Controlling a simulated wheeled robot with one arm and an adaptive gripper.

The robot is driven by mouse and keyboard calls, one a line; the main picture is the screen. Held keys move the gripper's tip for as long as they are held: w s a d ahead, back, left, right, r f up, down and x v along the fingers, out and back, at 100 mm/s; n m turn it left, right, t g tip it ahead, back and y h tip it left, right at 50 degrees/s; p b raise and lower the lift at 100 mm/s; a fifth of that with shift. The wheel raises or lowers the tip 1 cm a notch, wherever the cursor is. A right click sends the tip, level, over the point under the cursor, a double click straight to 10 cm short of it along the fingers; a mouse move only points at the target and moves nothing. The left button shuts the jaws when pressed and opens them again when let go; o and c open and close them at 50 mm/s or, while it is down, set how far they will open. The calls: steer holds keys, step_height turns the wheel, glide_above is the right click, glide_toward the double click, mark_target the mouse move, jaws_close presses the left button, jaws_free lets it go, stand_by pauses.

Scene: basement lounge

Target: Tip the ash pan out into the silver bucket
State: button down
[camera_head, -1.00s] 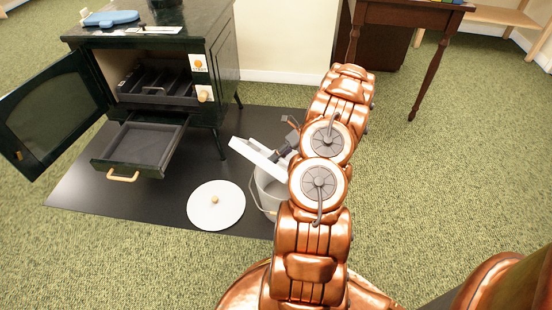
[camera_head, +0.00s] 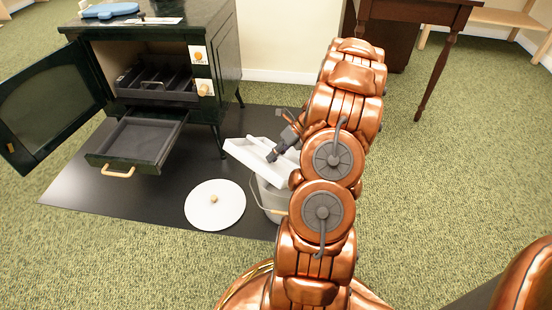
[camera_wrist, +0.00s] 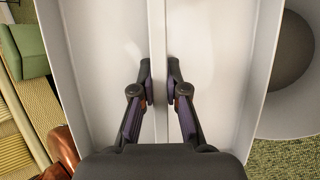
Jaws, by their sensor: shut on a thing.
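The ash pan is a white, shallow tray (camera_head: 245,158), held tilted over the bucket beside the stove. My gripper (camera_wrist: 160,92) is shut on the strip running across the middle of the pan (camera_wrist: 95,50). The pan's visible inside looks bare and white. The silver bucket (camera_head: 268,199) stands on the dark floor plate, its top partly hidden by the pan and my arm. In the wrist view a pale round rim, likely the bucket (camera_wrist: 298,122), shows right of the pan, with a dark grey round patch inside; I cannot tell what that is.
A white round lid (camera_head: 215,206) lies on the dark plate (camera_head: 85,190) left of the bucket. The stove (camera_head: 225,75) has its door (camera_head: 50,105) and lower drawer (camera_head: 138,138) open. A wooden table leg (camera_head: 436,78) stands right. Green carpet surrounds the plate.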

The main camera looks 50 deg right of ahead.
steer(key=shift+a+f+h+b, duration=0.15)
steer(key=shift+a+h+b, duration=0.2)
steer(key=shift+b, duration=0.65)
steer(key=shift+a+r+h+p, duration=0.1)
steer(key=shift+r+h+p, duration=0.25)
steer(key=shift+p, duration=0.15)
steer(key=shift+a+n+h+p, duration=0.2)
steer(key=shift+h+p, duration=0.4)
steer(key=shift+h, duration=0.05)
steer(key=shift+a+n+h+p, duration=0.15)
steer(key=shift+n+h+p, duration=0.05)
steer(key=shift+h+p, duration=0.4)
steer(key=shift+a+f+h, duration=0.15)
steer(key=shift+h, duration=0.9)
steer(key=shift+p, duration=0.3)
steer(key=shift+n, duration=0.3)
